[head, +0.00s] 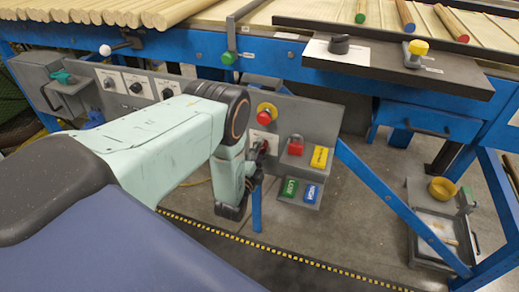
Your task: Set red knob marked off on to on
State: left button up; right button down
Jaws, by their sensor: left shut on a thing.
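The red knob (264,147) sits on a white label plate on the grey front panel, under a red emergency button (264,117) with a yellow collar. Only a small part of the knob shows. My left gripper (259,157) is at the knob and shut on it; the fingers are small and partly hidden by my wrist. The on and off marks and the knob's pointer cannot be read. My right gripper is not in view.
A red padlock (296,145), a yellow block (320,157), a green block (289,188) and a blue block (311,193) are right of the knob. Black dials (136,87) line the panel at left. A blue diagonal brace (385,195) crosses at right.

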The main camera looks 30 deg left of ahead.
pick_arm(q)
jog(key=shift+m, duration=0.7)
jog(key=o, duration=1.2)
jog(key=shift+c, duration=0.2)
jog(key=shift+s, duration=0.1)
jog(key=v, duration=1.1)
jog(key=shift+s, duration=0.4)
jog(key=shift+d, duration=0.15)
